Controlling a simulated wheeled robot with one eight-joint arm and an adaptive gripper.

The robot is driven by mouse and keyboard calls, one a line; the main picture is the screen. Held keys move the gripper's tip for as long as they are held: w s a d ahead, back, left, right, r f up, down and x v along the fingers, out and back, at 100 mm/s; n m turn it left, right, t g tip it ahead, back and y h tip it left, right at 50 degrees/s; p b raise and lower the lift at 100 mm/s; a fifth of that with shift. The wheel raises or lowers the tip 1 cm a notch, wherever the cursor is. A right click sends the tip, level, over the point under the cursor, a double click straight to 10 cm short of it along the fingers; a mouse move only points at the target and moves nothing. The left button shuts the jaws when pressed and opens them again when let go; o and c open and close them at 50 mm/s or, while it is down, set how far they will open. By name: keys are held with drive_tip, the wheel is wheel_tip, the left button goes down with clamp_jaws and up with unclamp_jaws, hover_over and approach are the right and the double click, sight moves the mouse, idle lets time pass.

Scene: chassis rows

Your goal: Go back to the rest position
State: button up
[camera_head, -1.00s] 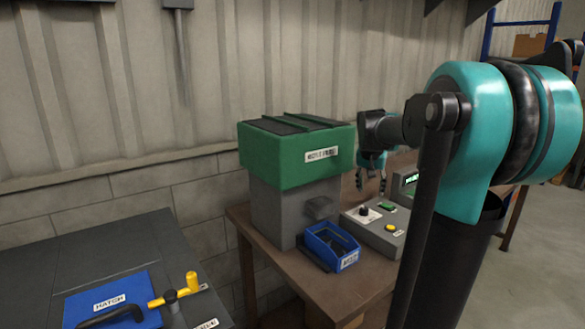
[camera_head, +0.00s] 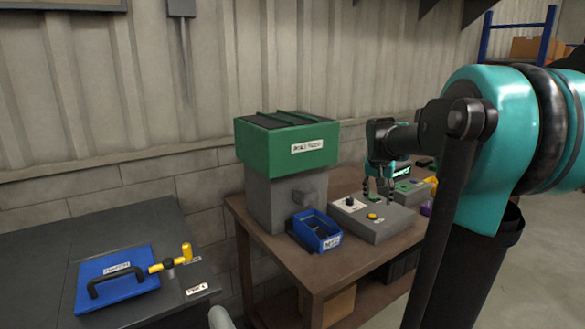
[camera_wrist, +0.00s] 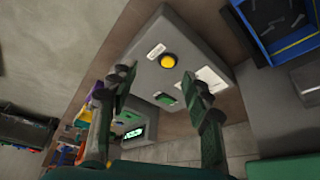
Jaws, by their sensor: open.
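My gripper (camera_head: 378,194) hangs above the grey control box (camera_head: 378,229) on the brown table, its fingers apart and empty. In the wrist view my gripper (camera_wrist: 160,95) also shows open, its two fingers on either side of the control box (camera_wrist: 207,44).
A green-topped grey machine (camera_head: 286,148) and a blue bin (camera_head: 316,231) stand left of the control box. A small display (camera_wrist: 133,133) stands near it. A dark bench (camera_head: 40,255) with a blue hatch (camera_head: 110,290) and yellow handle (camera_head: 187,252) is at left. Free floor lies at right.

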drive_tip(key=s+a+f+n+y, duration=0.1)
drive_tip(key=s+a+f, duration=0.3)
drive_tip(key=s+f, duration=0.6)
drive_tip(key=s+a+f+n+y, duration=0.1)
drive_tip(key=s+a+f+n, duration=0.3)
drive_tip(key=s+f, duration=0.7)
drive_tip(key=s, duration=0.5)
drive_tip(key=shift+a+f+n, duration=0.3)
drive_tip(key=shift+a, duration=0.1)
drive_tip(key=shift+w, duration=0.1)
